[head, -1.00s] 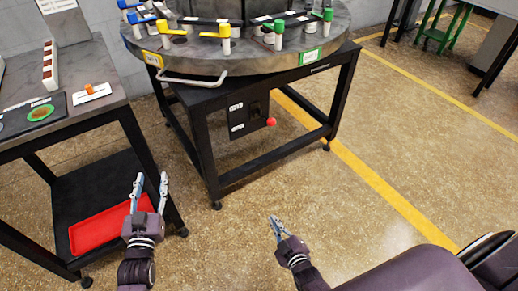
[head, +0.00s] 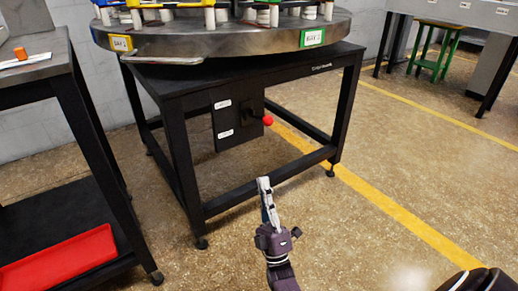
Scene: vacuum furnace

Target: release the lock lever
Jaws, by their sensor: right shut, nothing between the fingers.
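The lock lever, a short dark arm with a red knob (head: 267,120), sticks out to the right from a dark panel (head: 228,124) with two white labels. The panel hangs under the round metal turntable (head: 200,44), inside its black stand. My right gripper (head: 264,182) is shut and empty. It appears below the red knob in the picture, apart from it, in front of the stand's lower front bar. My left gripper is not in view.
The black stand (head: 188,176) has legs and low bars around the panel. A side table (head: 38,68) with a red tray (head: 58,260) on its lower shelf stands at left. A green stool (head: 436,50) is far right.

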